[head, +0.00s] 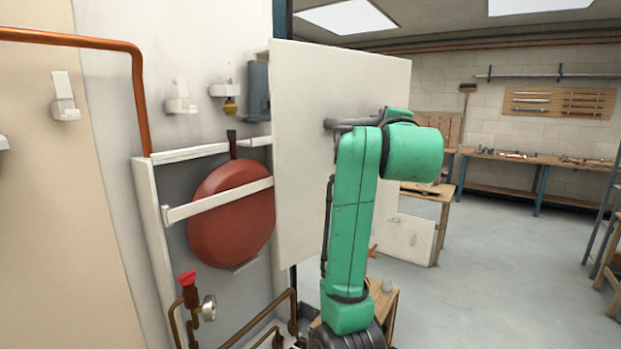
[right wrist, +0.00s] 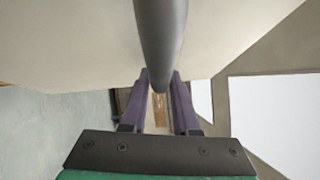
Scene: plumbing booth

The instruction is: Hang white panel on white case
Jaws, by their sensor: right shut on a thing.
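The white panel (head: 303,165) hangs upright in the air in the head view, to the right of the white case (head: 150,215). It also fills much of the right wrist view (right wrist: 70,45). My right gripper (head: 350,123) is shut on the panel's dark grey bar handle, which shows between the fingers in the right wrist view (right wrist: 160,40). The panel overlaps the case's right side in the picture; I cannot tell whether they touch. The case is open at the front and stands against the wall. My left gripper is out of view.
A round red tank (head: 225,225) sits inside the case behind a white crossbar (head: 215,200). A red-handled valve (head: 187,280) and copper pipes are below. A wooden table (head: 430,192) and workbench (head: 540,160) stand behind. The floor (head: 500,260) at right is open.

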